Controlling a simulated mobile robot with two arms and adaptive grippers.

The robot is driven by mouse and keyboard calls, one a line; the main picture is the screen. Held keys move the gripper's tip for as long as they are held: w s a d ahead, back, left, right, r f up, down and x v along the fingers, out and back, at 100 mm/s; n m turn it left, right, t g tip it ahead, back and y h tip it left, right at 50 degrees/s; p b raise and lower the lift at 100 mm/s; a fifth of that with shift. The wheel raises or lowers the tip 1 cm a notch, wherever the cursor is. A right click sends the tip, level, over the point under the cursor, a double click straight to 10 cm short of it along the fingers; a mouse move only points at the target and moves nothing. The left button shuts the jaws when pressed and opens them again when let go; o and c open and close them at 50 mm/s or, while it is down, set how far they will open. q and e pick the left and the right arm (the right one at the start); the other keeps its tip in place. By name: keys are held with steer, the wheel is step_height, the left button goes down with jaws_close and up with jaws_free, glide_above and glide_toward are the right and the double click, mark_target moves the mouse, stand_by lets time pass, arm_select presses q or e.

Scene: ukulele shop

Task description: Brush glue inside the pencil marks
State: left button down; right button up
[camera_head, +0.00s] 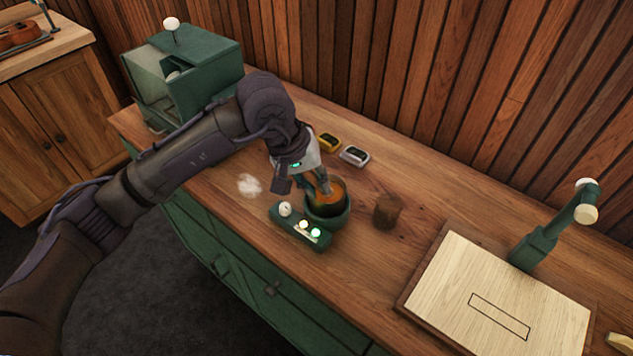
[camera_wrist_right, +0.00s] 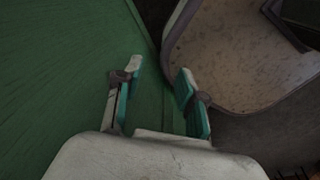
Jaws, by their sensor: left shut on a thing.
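A pale wooden board (camera_head: 455,265) lies on the bench at the right, with a thin dark rectangle of pencil marks (camera_head: 499,317) on its bare face. A dark green glue pot (camera_head: 328,218) with amber glue (camera_head: 335,188) stands mid-bench, joined to a small control box (camera_head: 292,226) with knobs and a lit green light. My left gripper (camera_head: 321,187) points down at the pot's mouth, shut on what seems to be the glue brush, mostly hidden by fingers and pot. My right gripper (camera_wrist_right: 158,85) shows in the right wrist view, open and empty, beside a green surface.
A brown cup (camera_head: 387,211) stands right of the pot. A yellow box (camera_head: 328,142) and a grey box (camera_head: 354,156) lie behind it. A green arm with a pale knob (camera_head: 540,240) rises behind the board. A green cabinet (camera_head: 190,75) stands at the far left end.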

arm_select(q)
steer(key=shift+r, duration=0.1)
steer(key=shift+r+p, duration=0.95)
steer(key=shift+r, duration=2.75)
steer(key=shift+r, duration=0.15)
steer(key=shift+r+p, duration=0.45)
steer(key=shift+r, duration=1.5)
